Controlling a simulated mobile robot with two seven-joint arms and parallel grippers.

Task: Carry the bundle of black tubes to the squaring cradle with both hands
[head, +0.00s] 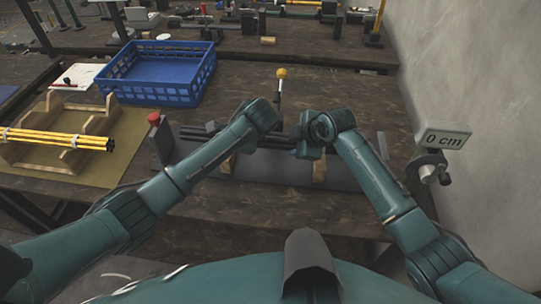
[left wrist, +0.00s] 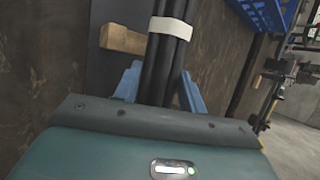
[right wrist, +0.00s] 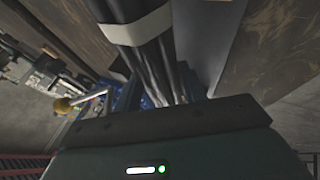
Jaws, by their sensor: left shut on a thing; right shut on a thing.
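The bundle of black tubes (head: 198,131) lies level across the middle of the bench, with my two hands over it. A white band circles it in the left wrist view (left wrist: 170,27) and in the right wrist view (right wrist: 138,27). My left gripper (left wrist: 158,88) is shut on the bundle, a blue finger on each side. My right gripper (right wrist: 160,92) is also shut on it, farther right. The squaring cradle, a grey plate (head: 275,170) with wooden supports (head: 319,172), is under the bundle. I cannot tell whether the tubes touch the supports.
A red-capped post (head: 154,120) stands at the cradle's left end. A yellow-knobbed lever (head: 281,74) rises behind it. A blue crate (head: 160,85) and a yellow tube bundle (head: 60,138) on a wooden rack are left. A "0 cm" display (head: 443,139) is right, near the wall.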

